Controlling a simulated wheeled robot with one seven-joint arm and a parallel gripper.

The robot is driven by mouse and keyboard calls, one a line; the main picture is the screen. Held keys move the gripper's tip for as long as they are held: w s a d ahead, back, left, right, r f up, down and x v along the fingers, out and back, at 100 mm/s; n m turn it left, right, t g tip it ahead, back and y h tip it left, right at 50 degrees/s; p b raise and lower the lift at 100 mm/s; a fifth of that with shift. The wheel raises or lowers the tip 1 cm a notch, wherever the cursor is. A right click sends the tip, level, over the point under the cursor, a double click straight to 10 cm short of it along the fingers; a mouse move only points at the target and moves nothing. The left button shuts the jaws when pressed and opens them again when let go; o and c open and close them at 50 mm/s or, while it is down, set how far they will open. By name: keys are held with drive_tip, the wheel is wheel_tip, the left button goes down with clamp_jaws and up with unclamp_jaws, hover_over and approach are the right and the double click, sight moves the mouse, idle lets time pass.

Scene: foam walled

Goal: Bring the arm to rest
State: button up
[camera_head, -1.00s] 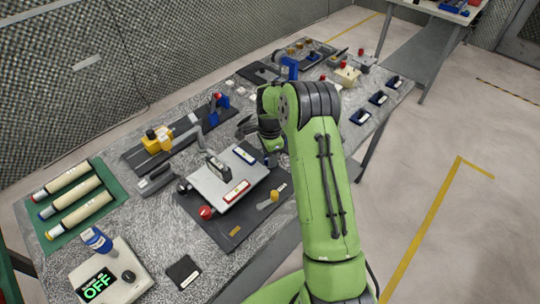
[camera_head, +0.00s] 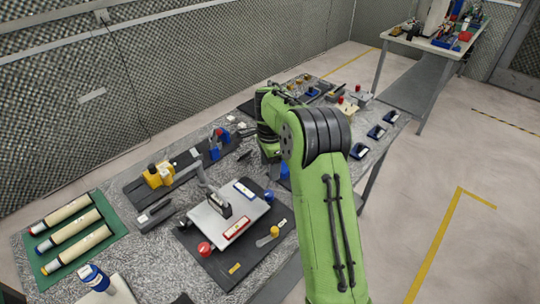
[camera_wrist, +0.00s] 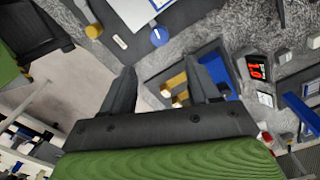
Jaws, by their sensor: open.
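My green arm (camera_head: 328,205) stands over the right half of the workbench (camera_head: 60,285) in the head view, its elbow raised and its forearm bent down behind it. The fingers are hidden there by the arm. In the wrist view my gripper (camera_wrist: 163,82) shows two dark fingers spread wide apart with nothing between them. Beyond the fingertips lies a blue tray (camera_wrist: 222,78) with yellow pieces; I cannot tell the distance to it.
A grey plate fixture (camera_head: 208,222) with a red knob (camera_head: 204,248) lies left of the arm. A yellow-topped device (camera_head: 158,175) and a green mat (camera_head: 50,265) with several rolls are farther left. Small dark trays (camera_head: 376,131) line the right edge. Floor to the right is clear.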

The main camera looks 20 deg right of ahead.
drive_tip(key=shift+r, duration=1.85)
drive_tip(key=s+a+r+n+t+h, duration=0.1)
drive_tip(key=s+a+r+n, duration=0.25)
drive_tip(key=s+r, duration=0.25)
drive_tip(key=s+a+r+n+t, duration=0.1)
drive_tip(key=s+a+r+n, duration=0.1)
drive_tip(key=s+r+n, duration=0.35)
drive_tip(key=s+a+n+t, duration=0.1)
drive_tip(key=s+n, duration=0.3)
drive_tip(key=s, duration=0.5)
drive_tip(key=s+a+f+n+t+y, duration=0.1)
drive_tip(key=s+n, duration=0.4)
drive_tip(key=s, duration=0.5)
drive_tip(key=shift+a+n+t, duration=0.3)
drive_tip(key=shift+a+t, duration=0.5)
drive_tip(key=shift+a, duration=0.45)
